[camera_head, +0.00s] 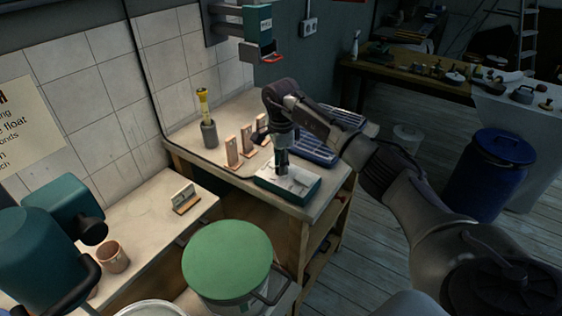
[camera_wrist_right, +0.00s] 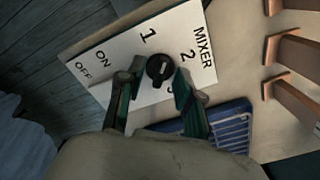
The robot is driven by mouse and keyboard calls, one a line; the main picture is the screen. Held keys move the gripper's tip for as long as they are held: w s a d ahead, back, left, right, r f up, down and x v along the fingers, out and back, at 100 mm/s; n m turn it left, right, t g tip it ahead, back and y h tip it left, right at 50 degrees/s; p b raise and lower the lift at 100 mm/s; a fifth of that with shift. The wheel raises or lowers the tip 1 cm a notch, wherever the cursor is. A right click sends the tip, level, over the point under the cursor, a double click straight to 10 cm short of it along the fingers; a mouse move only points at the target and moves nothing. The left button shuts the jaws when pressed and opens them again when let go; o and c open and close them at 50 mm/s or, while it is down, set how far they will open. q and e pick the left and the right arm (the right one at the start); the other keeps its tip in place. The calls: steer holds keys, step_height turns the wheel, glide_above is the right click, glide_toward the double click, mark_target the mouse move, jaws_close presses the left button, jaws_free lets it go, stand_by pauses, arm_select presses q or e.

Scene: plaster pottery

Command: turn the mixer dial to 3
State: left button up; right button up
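The mixer control box (camera_head: 306,198), teal with a white top, sits near the front corner of the bench. In the right wrist view its white panel (camera_wrist_right: 125,45) reads MIXER, OFF, ON, 1 and 2; another mark below the dial is mostly hidden. The dark round dial (camera_wrist_right: 160,70) is on this panel; I cannot tell which mark it points to. My right gripper (camera_head: 282,172) points down over the box. In the wrist view its open fingers (camera_wrist_right: 158,78) stand on either side of the dial; contact is unclear. My left gripper is not in view.
A blue ribbed tray (camera_head: 318,148) lies behind the box. Several upright wooden pieces (camera_head: 233,152) and a grey holder with a yellow-handled tool (camera_head: 209,132) stand to the left. A green-lidded bucket (camera_head: 227,260) stands in front. A blue barrel (camera_head: 492,175) is at right.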

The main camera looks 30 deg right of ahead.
jaws_close()
steer(key=shift+m, duration=0.3)
steer(key=m, duration=0.3)
steer(key=shift+m, duration=0.3)
steer(key=m, duration=0.3)
steer(key=shift+r+m+p, duration=0.1)
steer(key=shift+m+p, duration=0.2)
steer(key=shift+p, duration=0.1)
steer(key=m+p, duration=0.1)
steer(key=m, duration=0.5)
steer(key=m+p, duration=0.1)
steer(key=m, duration=0.4)
steer(key=shift+m, duration=0.3)
